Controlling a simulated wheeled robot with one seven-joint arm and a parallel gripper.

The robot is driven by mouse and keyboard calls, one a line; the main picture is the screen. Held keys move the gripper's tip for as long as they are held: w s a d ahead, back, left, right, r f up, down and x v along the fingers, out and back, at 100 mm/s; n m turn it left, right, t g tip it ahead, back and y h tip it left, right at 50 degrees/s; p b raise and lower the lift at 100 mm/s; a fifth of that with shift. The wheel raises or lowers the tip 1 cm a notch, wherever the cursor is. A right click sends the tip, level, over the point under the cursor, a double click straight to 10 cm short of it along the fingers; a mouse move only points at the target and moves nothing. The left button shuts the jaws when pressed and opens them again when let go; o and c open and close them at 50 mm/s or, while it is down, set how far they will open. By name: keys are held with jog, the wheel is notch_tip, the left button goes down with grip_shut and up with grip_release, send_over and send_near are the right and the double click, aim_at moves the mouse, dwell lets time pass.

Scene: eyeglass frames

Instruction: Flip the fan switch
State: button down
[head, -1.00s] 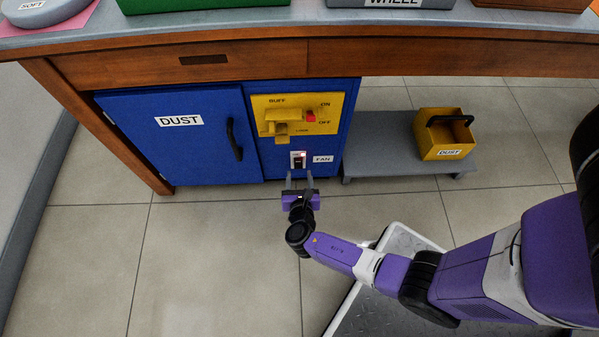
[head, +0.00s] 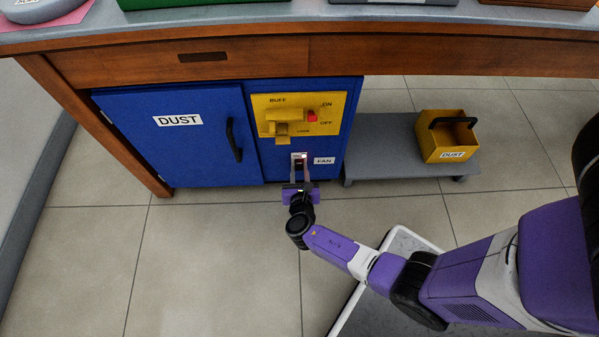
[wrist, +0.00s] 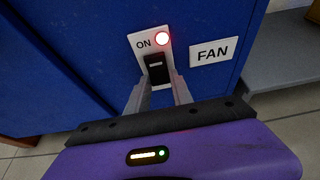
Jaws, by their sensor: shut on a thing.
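In the head view the switch plate (head: 299,156) is on the blue cabinet front, below the yellow panel. My gripper (wrist: 160,88) is at the switch, its two fingers on either side of the rocker's lower part and closed on it. In the head view my gripper (head: 301,173) reaches up to the plate from below.
The yellow panel (head: 329,99) above carries a yellow cover and a red switch (head: 312,116). The blue DUST door (head: 180,150) is shut at left. A yellow DUST bin (head: 436,150) stands on a low grey shelf (head: 385,130) at right.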

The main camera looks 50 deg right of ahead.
jog(key=shift+d+f+t+h+b, duration=0.1)
jog(key=shift+f+t+h+b, duration=0.3)
jog(key=shift+b, duration=0.95)
jog(key=shift+d+f+t+h+b, duration=0.15)
jog(key=shift+t+h+b, duration=0.4)
jog(key=shift+h+b, duration=0.6)
jog(key=shift+d+f+t+h+b, duration=0.1)
jog(key=shift+f+t+h+b, duration=0.25)
jog(key=shift+b, duration=1.2)
jog(key=shift+r+t, duration=0.1)
jog(key=shift+t, duration=0.2)
jog(key=c, duration=1.1)
grip_release()
jog(key=shift+a, duration=0.1)
jog(key=shift+w, duration=0.1)
jog(key=shift+a, duration=0.1)
